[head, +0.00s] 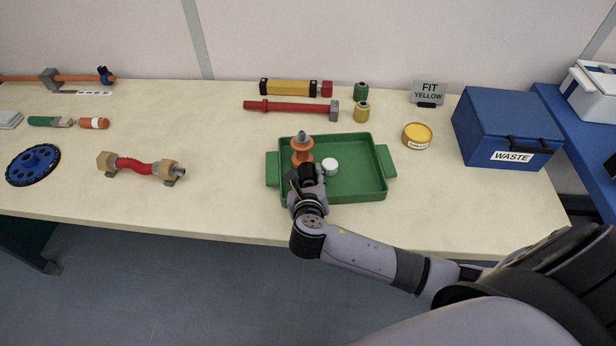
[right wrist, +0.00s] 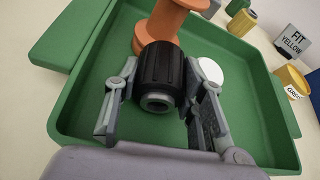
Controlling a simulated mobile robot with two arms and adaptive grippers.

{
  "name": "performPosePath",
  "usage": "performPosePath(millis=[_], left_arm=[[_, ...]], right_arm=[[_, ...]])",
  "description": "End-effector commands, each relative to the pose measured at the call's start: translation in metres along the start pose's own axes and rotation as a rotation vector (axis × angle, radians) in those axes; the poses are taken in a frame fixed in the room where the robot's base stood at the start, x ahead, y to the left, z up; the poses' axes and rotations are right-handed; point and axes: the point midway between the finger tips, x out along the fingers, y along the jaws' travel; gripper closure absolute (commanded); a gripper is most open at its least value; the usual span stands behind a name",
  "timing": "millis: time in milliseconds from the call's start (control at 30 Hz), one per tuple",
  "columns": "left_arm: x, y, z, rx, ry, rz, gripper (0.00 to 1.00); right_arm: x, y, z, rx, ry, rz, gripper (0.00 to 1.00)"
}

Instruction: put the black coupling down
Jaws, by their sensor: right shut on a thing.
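The black coupling (right wrist: 160,75) is a ribbed black cylinder with a grey bore, lying between the fingers of my right gripper (right wrist: 160,100) in the right wrist view. My right gripper (head: 308,175) is shut on it, over the left part of the green tray (head: 362,190) in the head view. The coupling is mostly hidden by the gripper there. I cannot tell whether it touches the tray floor. My left gripper is not in view.
An orange spool-shaped part (head: 302,157) stands in the tray just beyond the coupling, and a white round piece (head: 330,166) lies to its right. The tray's right part is clear. A yellow tin (head: 417,135) and blue WASTE box (head: 505,125) stand to the right.

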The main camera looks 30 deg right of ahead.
Motion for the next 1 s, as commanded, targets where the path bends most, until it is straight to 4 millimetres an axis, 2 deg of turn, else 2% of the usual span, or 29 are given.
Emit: performPosePath(millis=[367, 400, 667, 1000], left_arm=[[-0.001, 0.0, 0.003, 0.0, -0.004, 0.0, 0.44], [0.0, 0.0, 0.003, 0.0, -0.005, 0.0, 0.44], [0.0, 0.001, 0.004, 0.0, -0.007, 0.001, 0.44], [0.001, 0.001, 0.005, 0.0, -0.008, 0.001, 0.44]], right_arm=[[0.003, 0.003, -0.018, -0.004, 0.018, 0.002, 0.97], [0.003, 0.003, -0.019, -0.004, 0.02, 0.003, 0.61], [0.003, 0.004, -0.02, -0.004, 0.021, 0.003, 0.44], [0.002, 0.003, -0.019, -0.004, 0.022, 0.0, 0.43]])
